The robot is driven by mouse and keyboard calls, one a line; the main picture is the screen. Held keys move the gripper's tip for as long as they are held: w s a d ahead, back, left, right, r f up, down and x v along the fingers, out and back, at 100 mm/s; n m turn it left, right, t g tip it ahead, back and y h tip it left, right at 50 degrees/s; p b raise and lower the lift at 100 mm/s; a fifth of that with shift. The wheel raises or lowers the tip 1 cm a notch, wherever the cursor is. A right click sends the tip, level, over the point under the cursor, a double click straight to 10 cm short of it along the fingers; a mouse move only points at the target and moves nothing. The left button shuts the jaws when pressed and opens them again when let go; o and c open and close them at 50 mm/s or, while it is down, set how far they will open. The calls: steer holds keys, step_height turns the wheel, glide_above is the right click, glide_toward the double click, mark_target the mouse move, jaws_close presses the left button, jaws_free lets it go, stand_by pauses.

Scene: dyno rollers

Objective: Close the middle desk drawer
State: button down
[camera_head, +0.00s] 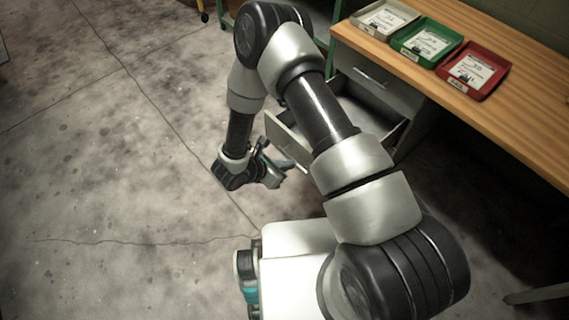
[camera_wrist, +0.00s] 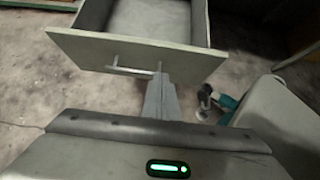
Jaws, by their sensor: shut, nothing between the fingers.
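The open middle desk drawer (camera_head: 284,141) is pulled out below a closed top drawer (camera_head: 372,75), partly hidden behind my arm. In the wrist view its pale grey front panel (camera_wrist: 85,48) spans the upper middle, with a bar handle (camera_wrist: 130,71) on it and an empty-looking interior (camera_wrist: 155,18) behind. My gripper (camera_head: 298,167) is shut and empty, in front of the drawer front. In the wrist view my gripper's fingers (camera_wrist: 159,82) point at the panel and overlap the handle's right end. I cannot tell if they touch it.
A wooden desk top (camera_head: 490,115) carries a beige tray (camera_head: 384,18), a green tray (camera_head: 426,42) and a red tray (camera_head: 473,70), each with a paper label. The concrete floor (camera_head: 110,150) to the left is clear. My base stands near the drawer.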

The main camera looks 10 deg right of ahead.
mark_target(304, 168)
steer(key=w+d+f, duration=0.1)
steer(key=d, duration=0.1)
steer(key=w+d+f, duration=0.1)
steer(key=w+d, duration=0.1)
steer(key=w+d+f+b, duration=0.1)
steer(key=d, duration=0.1)
steer(key=shift+w+d+f, duration=0.15)
steer(key=shift+w+f, duration=0.15)
steer(key=shift+d, duration=0.1)
steer(key=shift+w, duration=0.1)
